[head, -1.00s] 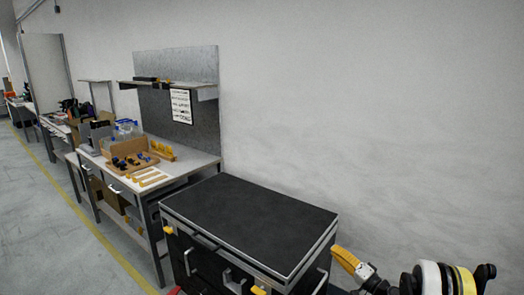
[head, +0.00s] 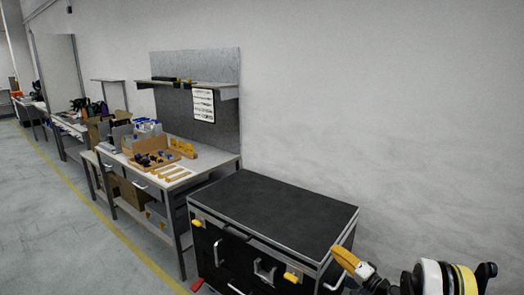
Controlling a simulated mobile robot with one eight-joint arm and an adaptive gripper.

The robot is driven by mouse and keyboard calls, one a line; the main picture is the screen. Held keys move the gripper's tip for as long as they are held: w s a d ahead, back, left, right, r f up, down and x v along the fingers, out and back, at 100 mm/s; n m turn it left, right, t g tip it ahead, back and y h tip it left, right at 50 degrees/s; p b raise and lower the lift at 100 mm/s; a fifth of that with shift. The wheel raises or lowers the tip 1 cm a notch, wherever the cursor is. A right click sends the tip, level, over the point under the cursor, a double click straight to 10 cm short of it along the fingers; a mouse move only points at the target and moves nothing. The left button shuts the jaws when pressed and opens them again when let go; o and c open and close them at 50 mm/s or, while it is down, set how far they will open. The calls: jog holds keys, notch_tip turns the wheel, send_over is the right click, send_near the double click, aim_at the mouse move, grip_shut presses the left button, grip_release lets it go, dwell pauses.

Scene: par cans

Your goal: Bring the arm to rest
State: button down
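My arm shows at the lower right of the head view, held low beside the black-topped case. Its yellow-tipped end, which I take to be my gripper (head: 346,260), points up and left, in front of the case's right edge in the picture. Behind it are a pale joint and black, white and yellow arm parts, cut off by the bottom edge. The fingers are not clear enough to tell open from shut. No held object can be made out.
A black-topped case (head: 275,212) with metal edges and yellow latches stands close to my arm. A workbench (head: 222,166) with a cardboard tray (head: 146,165) and yellow parts is to its left. A bare wall is behind; grey floor (head: 60,235) lies left.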

jog(key=a+r+n+g+h+b, duration=0.1)
jog(key=a+r+g, duration=0.15)
jog(key=r, duration=0.35)
jog(key=a+r+n+g+h+b, duration=0.1)
jog(key=a+r+g+b, duration=0.1)
jog(key=a+r, duration=0.25)
jog(key=s+a+r+n+g+h+b, duration=0.1)
jog(key=s+a+r, duration=0.15)
jog(key=s, duration=0.35)
jog(key=s+a+r+n+g+h+b, duration=0.1)
jog(key=s+a+r, duration=0.1)
jog(key=s+r, duration=0.3)
jog(key=s+d+f+n+h+b, duration=0.1)
jog(key=s+f+h, duration=0.1)
jog(key=s, duration=0.8)
jog(key=s+d+f+g+h+b, duration=0.1)
jog(key=s+f+h+b, duration=0.1)
jog(key=s, duration=0.9)
jog(key=s+d+f+n+g+h+b, duration=0.1)
jog(key=s+f+h, duration=0.1)
jog(key=s, duration=0.9)
jog(key=shift+d+f+n+h+b, duration=0.15)
jog(key=shift+d+n+h+b, duration=0.2)
jog(key=shift+h, duration=0.25)
